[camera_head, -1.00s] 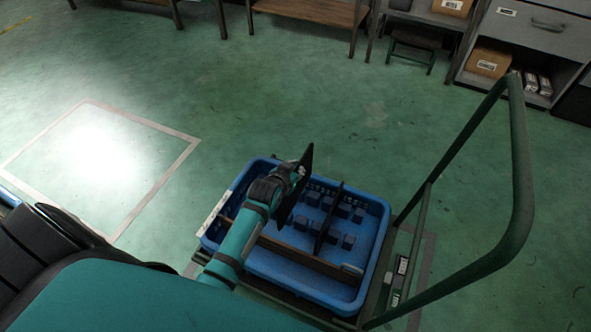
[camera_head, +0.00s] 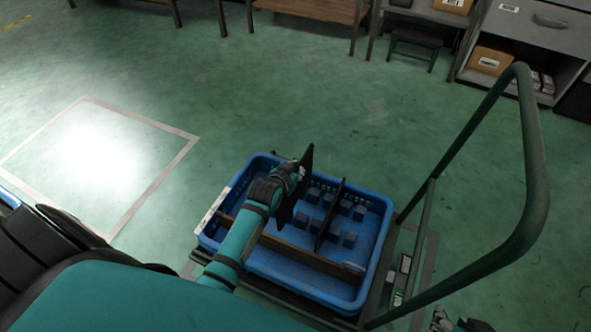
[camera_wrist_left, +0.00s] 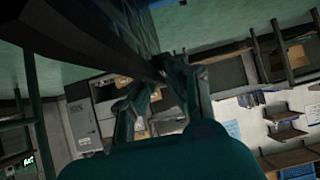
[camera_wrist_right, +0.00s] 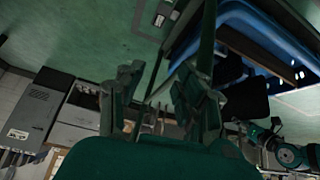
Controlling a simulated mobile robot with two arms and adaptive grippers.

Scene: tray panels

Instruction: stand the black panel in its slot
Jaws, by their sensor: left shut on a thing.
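My left gripper (camera_head: 290,172) is shut on the black panel (camera_head: 297,190), which is held upright over the left part of the blue tray (camera_head: 384,222). The panel also shows as a dark sheet in the left wrist view (camera_wrist_left: 105,32). Whether its lower edge touches the tray or a slot cannot be told; the arm hides part of it. Another dark panel (camera_head: 329,216) stands in the tray, right of the held one. My right gripper (camera_head: 441,321) is at the bottom right, outside the tray; its fingers are apart and empty in the right wrist view (camera_wrist_right: 160,95).
Several small blue blocks (camera_head: 349,241) sit on the tray floor around the standing panel. A brown divider (camera_head: 305,257) runs along the tray's near side. A green cart handle (camera_head: 535,170) rises at the right. The green floor beyond the tray is clear.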

